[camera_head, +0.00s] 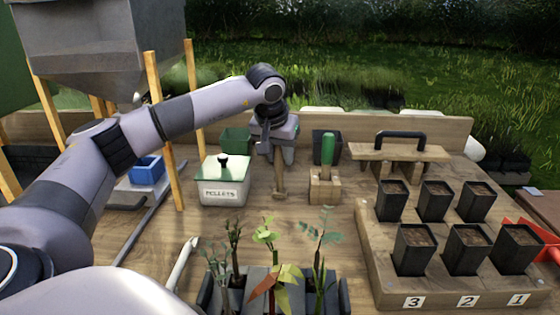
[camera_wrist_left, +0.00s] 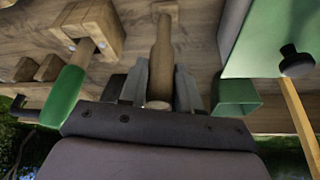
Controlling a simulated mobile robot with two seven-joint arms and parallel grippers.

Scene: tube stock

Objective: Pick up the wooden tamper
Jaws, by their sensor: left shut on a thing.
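The wooden tamper (camera_head: 280,181) is upright at the back middle of the wooden bench, right of the pellets box. My left gripper (camera_head: 277,152) points down over it and is shut on its upper part. In the left wrist view the tamper's round wooden shaft (camera_wrist_left: 161,55) runs between the two grey fingers of my left gripper (camera_wrist_left: 161,88). I cannot tell whether the tamper's foot touches the bench. My right gripper is not in view.
The white pellets box (camera_head: 222,190) with a green lid stands close on the left. A green-handled tool (camera_head: 327,150) in a wooden block (camera_head: 325,188) stands close on the right. Potted seedlings are in front. A numbered rack (camera_head: 440,285) of black pots fills the right.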

